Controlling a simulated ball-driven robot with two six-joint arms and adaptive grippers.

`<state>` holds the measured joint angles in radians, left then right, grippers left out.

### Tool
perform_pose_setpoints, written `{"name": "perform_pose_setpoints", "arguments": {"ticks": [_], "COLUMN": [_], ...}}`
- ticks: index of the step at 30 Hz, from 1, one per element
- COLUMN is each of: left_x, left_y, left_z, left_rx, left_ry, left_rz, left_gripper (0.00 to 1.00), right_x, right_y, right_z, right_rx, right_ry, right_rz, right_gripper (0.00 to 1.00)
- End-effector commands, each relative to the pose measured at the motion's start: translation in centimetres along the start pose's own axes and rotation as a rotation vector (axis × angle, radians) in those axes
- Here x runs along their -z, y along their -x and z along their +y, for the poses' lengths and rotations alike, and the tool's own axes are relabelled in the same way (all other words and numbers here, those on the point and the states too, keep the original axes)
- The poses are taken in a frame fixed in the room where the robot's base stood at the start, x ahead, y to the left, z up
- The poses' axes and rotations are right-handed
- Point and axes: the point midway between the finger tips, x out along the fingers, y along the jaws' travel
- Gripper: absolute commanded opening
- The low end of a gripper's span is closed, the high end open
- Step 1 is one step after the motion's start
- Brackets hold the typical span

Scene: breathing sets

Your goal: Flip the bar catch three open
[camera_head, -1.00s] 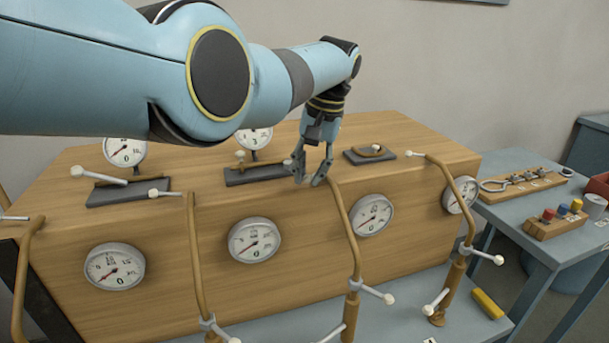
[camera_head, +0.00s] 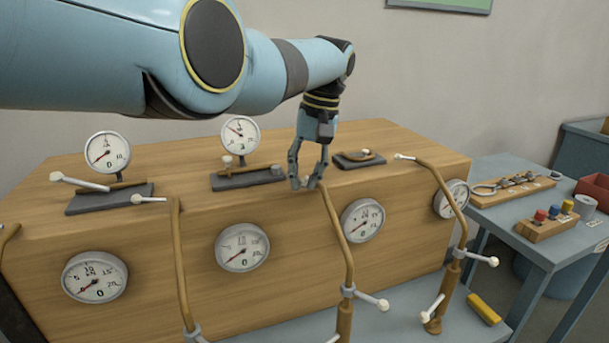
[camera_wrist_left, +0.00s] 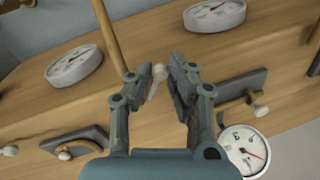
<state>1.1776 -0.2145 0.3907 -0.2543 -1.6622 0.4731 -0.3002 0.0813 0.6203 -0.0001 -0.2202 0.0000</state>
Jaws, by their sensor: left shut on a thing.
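Several bent brass bars with white-knobbed ends stand along the front of the wooden cabinet. My left gripper (camera_head: 305,184) is at the top end of the third bent bar from the left (camera_head: 337,225), by the cabinet's front top edge. Its fingers are shut on the white knobbed handle (camera_wrist_left: 157,77) of that bar, which shows between the fingertips in the left wrist view. The fingers hide part of the handle in the head view. No label shows which bar is catch three. My right gripper is not in view.
The wooden cabinet (camera_head: 300,255) carries round gauges, such as one at its front (camera_head: 242,247). Dark plates with brass bars lie on top, one (camera_head: 245,178) left of my gripper. A side table at right holds a block with coloured knobs (camera_head: 555,222).

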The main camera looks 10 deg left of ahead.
Motion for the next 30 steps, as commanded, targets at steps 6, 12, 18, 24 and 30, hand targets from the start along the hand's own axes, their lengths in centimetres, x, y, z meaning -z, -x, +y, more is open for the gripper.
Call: {"name": "perform_pose_setpoints", "arguments": {"ticks": [6,12,18,24,30], "left_x": [0.1,0.0,0.1,0.1,0.1], "left_y": [0.1,0.1,1.4,5.7,9.8], "left_z": [0.0,0.0,0.1,0.1,0.1], "left_rx": [-0.002,-0.001,-0.002,-0.003,-0.002], "left_ry": [-0.001,-0.001,-0.001,-0.002,-0.001], "left_rz": [0.003,0.002,0.004,0.006,0.005], "left_gripper": [0.42,0.42,0.42,0.42,0.42], "right_x": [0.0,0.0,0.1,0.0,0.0], "right_y": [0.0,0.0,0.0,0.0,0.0], "right_z": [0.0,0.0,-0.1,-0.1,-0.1], "right_rx": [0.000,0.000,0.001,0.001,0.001], "right_ry": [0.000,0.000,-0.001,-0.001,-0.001], "right_rz": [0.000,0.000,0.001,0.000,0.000], "right_gripper": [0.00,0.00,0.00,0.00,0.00]}}
